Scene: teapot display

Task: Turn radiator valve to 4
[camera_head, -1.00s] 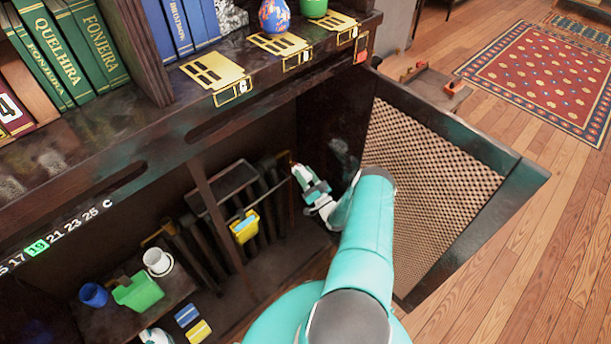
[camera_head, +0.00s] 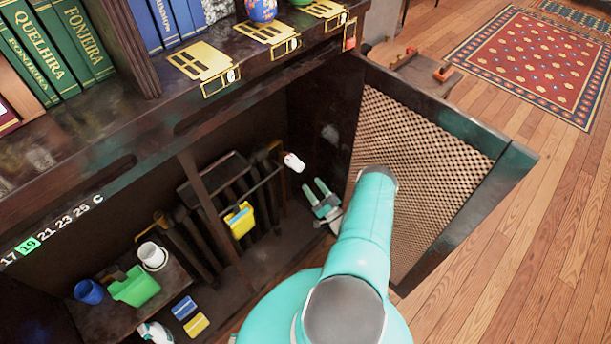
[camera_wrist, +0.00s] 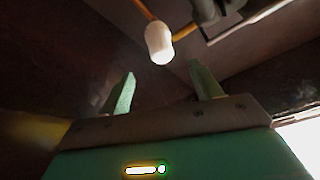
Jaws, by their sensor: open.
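The radiator valve is a white rounded knob (camera_head: 293,162) at the upper right end of the dark radiator (camera_head: 228,205) inside the open cabinet. Its number markings are too small to read. My gripper (camera_head: 316,188) is open and empty, below and to the right of the knob and apart from it in the head view. In the wrist view the white knob (camera_wrist: 159,42) hangs on an orange-brown pipe, beyond and between the two green fingertips of my gripper (camera_wrist: 162,78). The fingers do not touch it.
A cabinet door with a woven panel (camera_head: 420,170) stands open at the right. A yellow container (camera_head: 239,220) hangs at the radiator's front. A green container (camera_head: 134,287), a white cup (camera_head: 152,255) and a blue cup (camera_head: 89,291) stand lower left. Dark cabinet walls surround my gripper.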

